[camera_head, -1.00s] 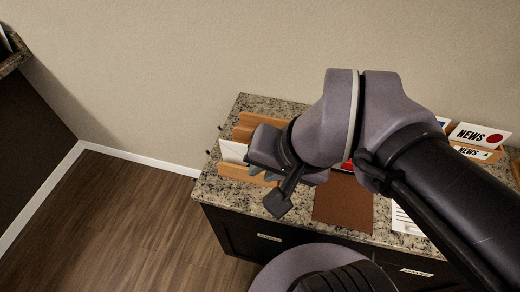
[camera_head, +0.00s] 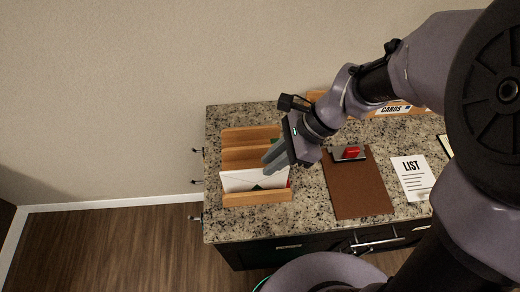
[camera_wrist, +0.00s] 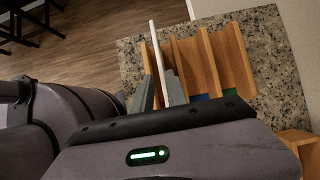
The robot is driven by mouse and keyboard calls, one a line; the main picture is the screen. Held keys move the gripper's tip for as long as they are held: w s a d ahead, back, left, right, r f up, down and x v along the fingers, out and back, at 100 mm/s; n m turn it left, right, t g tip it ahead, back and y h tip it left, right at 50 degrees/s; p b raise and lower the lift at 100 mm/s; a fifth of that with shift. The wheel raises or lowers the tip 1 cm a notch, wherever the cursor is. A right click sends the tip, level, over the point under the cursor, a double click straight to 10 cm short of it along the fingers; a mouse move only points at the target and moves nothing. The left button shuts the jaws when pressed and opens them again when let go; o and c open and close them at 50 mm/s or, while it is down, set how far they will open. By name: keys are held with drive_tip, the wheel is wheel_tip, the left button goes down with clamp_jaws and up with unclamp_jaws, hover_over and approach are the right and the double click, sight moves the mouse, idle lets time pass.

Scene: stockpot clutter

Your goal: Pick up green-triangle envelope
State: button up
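A white envelope with a green triangle (camera_head: 246,181) stands in the front slot of a wooden letter rack (camera_head: 258,197) on the granite counter. My gripper (camera_head: 274,160) is over the right part of the envelope's top edge, its grey fingers pointing down and left. In the wrist view, the white envelope edge (camera_wrist: 157,52) runs between the two fingers of my gripper (camera_wrist: 160,86). The fingers stand apart, one on each side. Firm contact with the envelope cannot be seen. The gripper partly hides the envelope's right side.
A brown mat (camera_head: 358,190) with a red-and-black item (camera_head: 348,153) lies right of the rack. A LIST paper (camera_head: 411,178) lies farther right, and a CARDS holder (camera_head: 394,109) stands behind. The wall is close behind the counter.

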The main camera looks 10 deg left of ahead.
sight(248, 178)
drive_tip(key=b+x, duration=0.4)
drive_tip(key=x, duration=0.5)
drive_tip(key=shift+a+f+b, duration=0.1)
drive_tip(key=shift+a+b, duration=0.25)
clamp_jaws()
